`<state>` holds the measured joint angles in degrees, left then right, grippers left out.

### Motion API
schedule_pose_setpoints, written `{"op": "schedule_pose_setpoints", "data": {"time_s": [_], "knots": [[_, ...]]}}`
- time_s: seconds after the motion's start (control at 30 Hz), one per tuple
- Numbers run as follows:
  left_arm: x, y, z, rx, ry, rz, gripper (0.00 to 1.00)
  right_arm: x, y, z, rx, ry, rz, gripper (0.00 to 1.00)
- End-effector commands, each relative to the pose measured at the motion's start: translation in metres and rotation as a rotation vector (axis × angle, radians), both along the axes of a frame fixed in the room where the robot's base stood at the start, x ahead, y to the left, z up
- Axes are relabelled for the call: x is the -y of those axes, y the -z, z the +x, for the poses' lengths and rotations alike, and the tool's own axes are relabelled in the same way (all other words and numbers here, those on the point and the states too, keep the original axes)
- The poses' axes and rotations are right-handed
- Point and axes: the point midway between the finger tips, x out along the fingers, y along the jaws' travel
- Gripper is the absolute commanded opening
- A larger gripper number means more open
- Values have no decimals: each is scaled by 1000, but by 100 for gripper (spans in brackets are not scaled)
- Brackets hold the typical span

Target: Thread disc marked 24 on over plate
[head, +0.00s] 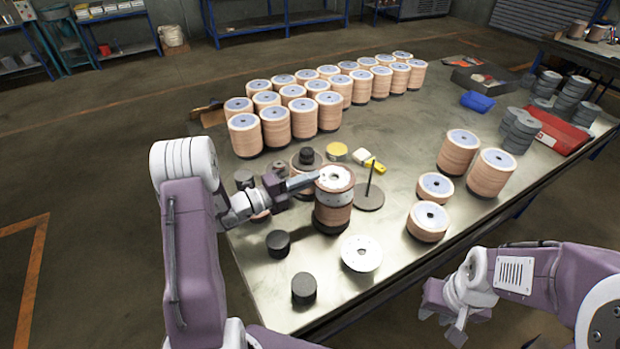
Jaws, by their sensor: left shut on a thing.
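A stack of tan discs (333,219) stands near the table's left front part. My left gripper (314,181) comes in from the left and is shut on the rim of this upper disc. I cannot tell whether the disc touches the plate. Its number is not legible. A thin upright rod on a round dark base (370,198) stands just right of the stack. My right gripper (442,324) is empty and looks open, off the table's front edge.
A white flat disc (361,254) and dark cylinders (304,288) lie in front. Several tall disc stacks (244,136) fill the back left; shorter ones (428,222) stand right. Grey stacks and a red box (563,136) are far right.

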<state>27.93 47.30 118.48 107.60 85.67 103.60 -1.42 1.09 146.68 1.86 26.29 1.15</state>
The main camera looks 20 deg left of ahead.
Motion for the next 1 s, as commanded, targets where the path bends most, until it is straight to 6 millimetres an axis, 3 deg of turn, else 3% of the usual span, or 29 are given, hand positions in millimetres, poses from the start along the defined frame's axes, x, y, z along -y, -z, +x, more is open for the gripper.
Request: {"op": "schedule_pose_setpoints", "data": {"time_s": [1.0], "knots": [[0,22,0,1,0,0,0,0,9,0,0,0,0,31]]}}
